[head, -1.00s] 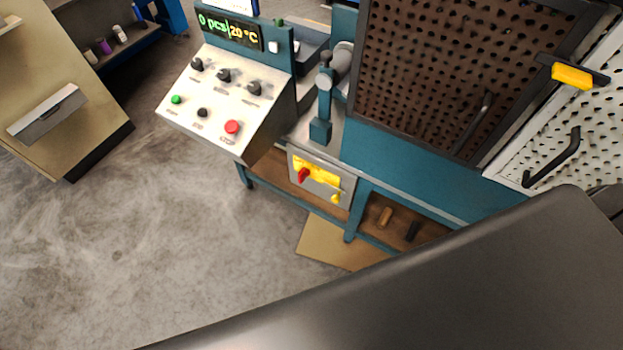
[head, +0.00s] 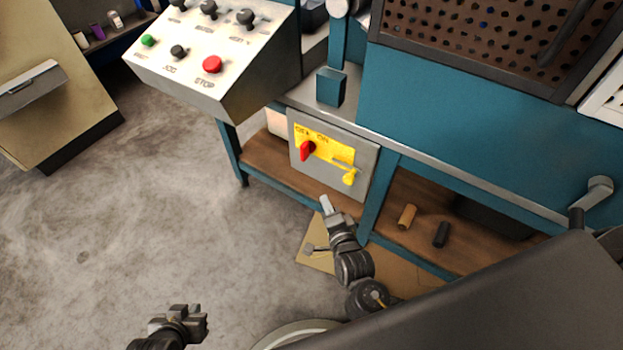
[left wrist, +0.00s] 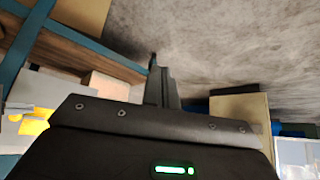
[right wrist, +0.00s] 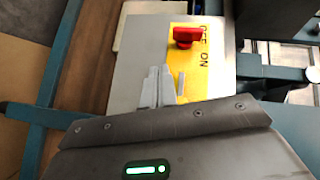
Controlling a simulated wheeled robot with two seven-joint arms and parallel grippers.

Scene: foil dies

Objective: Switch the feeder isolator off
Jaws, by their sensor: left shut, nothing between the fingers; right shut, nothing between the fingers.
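The feeder isolator is a grey box (head: 362,192) with a yellow plate (head: 340,152) marked OFF and ON, low on the bench frame. Its red handle (head: 307,150) sits by the labels; I cannot tell which label it points to. The handle also shows in the right wrist view (right wrist: 186,37). My right gripper (head: 326,204) is shut and empty, below the box in the head view and apart from the handle. Its fingertips (right wrist: 157,72) overlap the box face in the right wrist view. My left gripper (head: 198,322) is shut and empty over the floor, well left of the isolator.
The control console (head: 215,85) with a red stop button (head: 212,64) overhangs above left. A teal bench leg (head: 378,200) stands right of the box. Two small cylinders lie on the lower shelf (head: 415,238).

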